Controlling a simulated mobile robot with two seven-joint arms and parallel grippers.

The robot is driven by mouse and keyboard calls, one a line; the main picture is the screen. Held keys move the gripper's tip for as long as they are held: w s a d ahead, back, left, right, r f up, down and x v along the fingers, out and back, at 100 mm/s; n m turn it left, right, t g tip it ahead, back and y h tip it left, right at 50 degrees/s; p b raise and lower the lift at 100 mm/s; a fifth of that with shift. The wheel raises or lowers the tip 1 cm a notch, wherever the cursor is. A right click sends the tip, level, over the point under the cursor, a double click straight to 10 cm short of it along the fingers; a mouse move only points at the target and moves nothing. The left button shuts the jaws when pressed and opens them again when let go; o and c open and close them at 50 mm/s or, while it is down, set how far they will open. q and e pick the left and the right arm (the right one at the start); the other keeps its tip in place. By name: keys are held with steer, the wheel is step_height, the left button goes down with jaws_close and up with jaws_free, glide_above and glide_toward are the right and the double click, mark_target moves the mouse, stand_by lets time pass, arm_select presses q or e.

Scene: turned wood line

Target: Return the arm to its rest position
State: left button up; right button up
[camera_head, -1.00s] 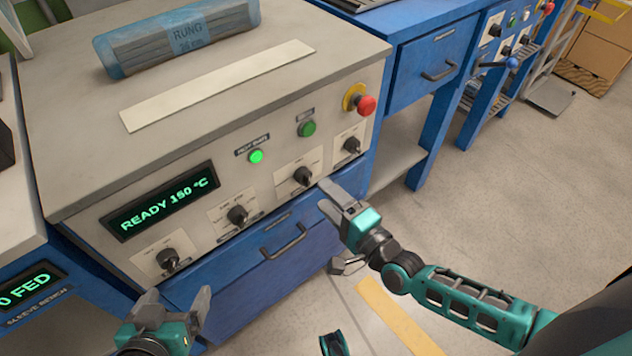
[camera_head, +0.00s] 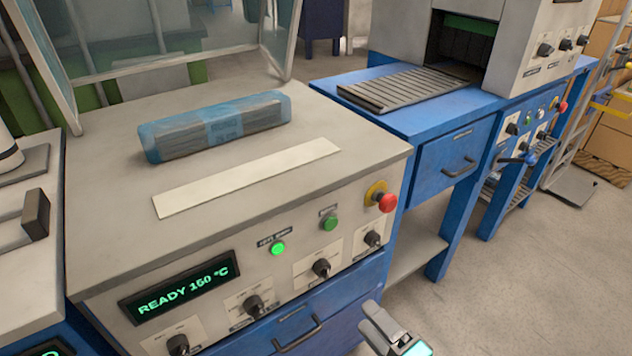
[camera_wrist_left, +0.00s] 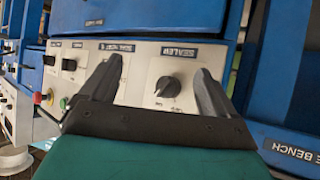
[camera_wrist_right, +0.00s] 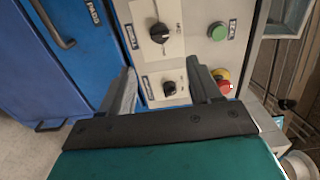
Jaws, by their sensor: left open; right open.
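My right gripper (camera_head: 388,330) is at the bottom edge of the head view, in front of the blue drawer of the machine. It is open and empty. In the right wrist view its two fingers (camera_wrist_right: 165,88) stand apart, with the panel's knobs, green button and red stop button beyond them. My left gripper is out of the head view. In the left wrist view its fingers (camera_wrist_left: 155,85) are spread and empty, facing a panel with a black knob (camera_wrist_left: 168,87) labelled SEALER. Neither gripper visibly touches anything.
The machine top (camera_head: 110,235) holds a wrapped blue bundle (camera_head: 215,127) and a pale strip (camera_head: 247,177). Its front has a READY 150 °C display (camera_head: 180,288), knobs and a red stop button (camera_head: 387,203). A blue bench (camera_head: 440,125) stands right; open floor (camera_head: 500,290) lies in front.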

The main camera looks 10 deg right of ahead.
arm_select(q)
steer(key=s+a+r+y+p, duration=0.1)
steer(key=a+r+p, duration=0.2)
steer(key=r+p, duration=0.3)
steer(key=p, duration=0.5)
steer(key=shift+s+a+r, duration=0.15)
steer(key=shift+s+r, duration=0.15)
steer(key=shift+r, duration=0.1)
arm_select(e)
steer(key=s+a+r+n+g+h, duration=0.1)
steer(key=s+r+n+g+h, duration=0.3)
steer(key=n, duration=1.2)
step_height(320, 180, up, 2)
steer(key=shift+s+r+n+g, duration=0.1)
steer(key=shift+s+n+g, duration=0.2)
steer(key=shift+g, duration=0.8)
arm_select(q)
steer(key=shift+d, duration=0.2)
